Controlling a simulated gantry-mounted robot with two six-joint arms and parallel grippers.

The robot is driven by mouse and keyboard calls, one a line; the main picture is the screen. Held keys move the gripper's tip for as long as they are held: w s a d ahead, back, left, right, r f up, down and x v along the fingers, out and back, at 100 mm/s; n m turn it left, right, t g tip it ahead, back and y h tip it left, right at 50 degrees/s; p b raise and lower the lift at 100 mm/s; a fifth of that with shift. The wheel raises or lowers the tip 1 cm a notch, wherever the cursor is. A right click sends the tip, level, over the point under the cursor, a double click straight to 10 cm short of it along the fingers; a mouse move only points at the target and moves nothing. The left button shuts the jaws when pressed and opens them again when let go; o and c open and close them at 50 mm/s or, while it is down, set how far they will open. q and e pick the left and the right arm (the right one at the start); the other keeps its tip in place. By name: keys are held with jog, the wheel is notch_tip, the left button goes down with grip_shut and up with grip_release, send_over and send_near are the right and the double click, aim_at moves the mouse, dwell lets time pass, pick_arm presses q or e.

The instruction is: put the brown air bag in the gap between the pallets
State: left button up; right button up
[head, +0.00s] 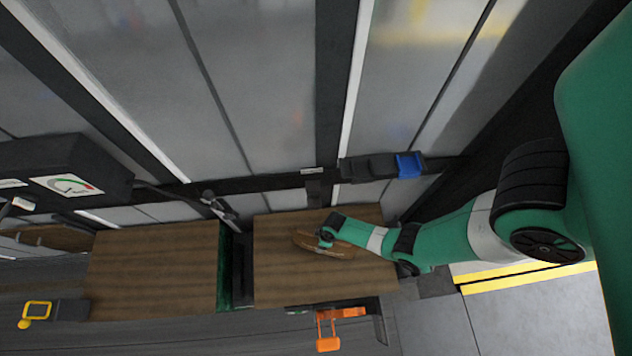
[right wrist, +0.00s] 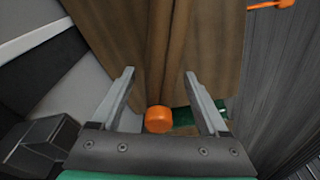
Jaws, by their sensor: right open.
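The brown air bag (head: 340,252) lies on the right-hand wood-topped pallet load (head: 290,285), partly covered by my right gripper (head: 326,238) in the head view. In the right wrist view the bag (right wrist: 160,50) runs away from me as a narrow brown strip, with an orange round part (right wrist: 158,120) at its near end. My right gripper (right wrist: 159,75) is open, its fingers on either side of the strip. I cannot tell whether they touch it. The dark gap (head: 238,270) lies between this load and the left-hand one (head: 150,270). My left gripper is not in view.
A dark rail with a blue block (head: 408,165) runs along the door panels behind the loads. An orange fitting (head: 328,330) and a yellow one (head: 37,310) stand at the front. A gauge box (head: 68,185) is at the left. Grey floor with yellow lines is at the right.

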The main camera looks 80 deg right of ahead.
jog(key=shift+f, duration=0.25)
grip_shut()
dwell(1.3)
